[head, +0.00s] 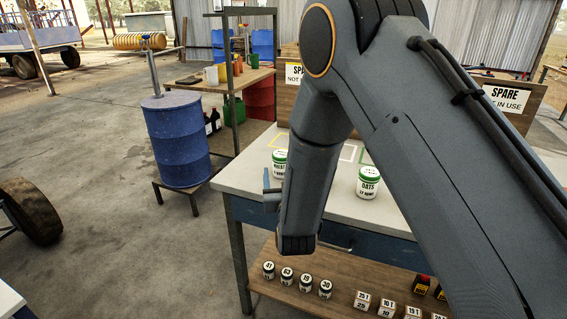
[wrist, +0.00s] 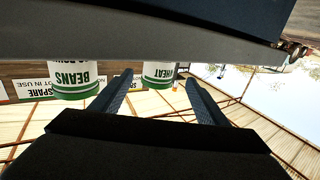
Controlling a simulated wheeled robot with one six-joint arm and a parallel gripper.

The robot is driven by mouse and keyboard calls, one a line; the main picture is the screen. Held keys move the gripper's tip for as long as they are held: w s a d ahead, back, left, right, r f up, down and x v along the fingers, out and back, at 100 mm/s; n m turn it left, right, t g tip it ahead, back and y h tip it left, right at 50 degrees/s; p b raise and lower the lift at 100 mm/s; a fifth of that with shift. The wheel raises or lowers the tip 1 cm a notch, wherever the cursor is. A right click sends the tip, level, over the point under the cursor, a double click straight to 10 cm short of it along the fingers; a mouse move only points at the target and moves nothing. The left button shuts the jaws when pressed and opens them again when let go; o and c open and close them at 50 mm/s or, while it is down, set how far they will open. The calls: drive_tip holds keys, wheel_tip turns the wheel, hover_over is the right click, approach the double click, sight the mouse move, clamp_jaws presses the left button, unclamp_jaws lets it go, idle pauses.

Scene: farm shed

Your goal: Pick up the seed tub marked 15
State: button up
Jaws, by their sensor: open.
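I cannot make out a tub marked 15. Small white tubs with dark lids and numbers stand in a row on the low shelf, among them one at the left end (head: 268,270) and one at the right end (head: 325,289); their digits are hard to read. Larger white-and-green tubs stand on the table: the OATS tub (head: 369,183) and the WHEAT tub (head: 279,163), partly hidden by my arm. My gripper (head: 270,190) is at the table's left front edge. In the upside-down wrist view it (wrist: 158,95) is open and empty, with the WHEAT tub (wrist: 159,75) and BEANS tub (wrist: 75,80) beyond.
The grey table (head: 236,180) has a blue drawer front above the wooden low shelf (head: 340,270). Several numbered blocks (head: 387,307) stand on the shelf's right part. A blue drum (head: 177,140) on a stand is to the left. Concrete floor (head: 120,240) is clear between.

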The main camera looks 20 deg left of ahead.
sight(283, 166)
drive_tip(key=shift+w+a, duration=0.15)
drive_tip(key=shift+w, duration=0.3)
drive_tip(key=shift+p+x, duration=0.5)
drive_tip(key=shift+x, duration=0.7)
drive_tip(key=shift+p+x, duration=0.5)
drive_tip(key=shift+x, duration=1.6)
drive_tip(key=shift+f, duration=0.1)
drive_tip(key=c, duration=1.2)
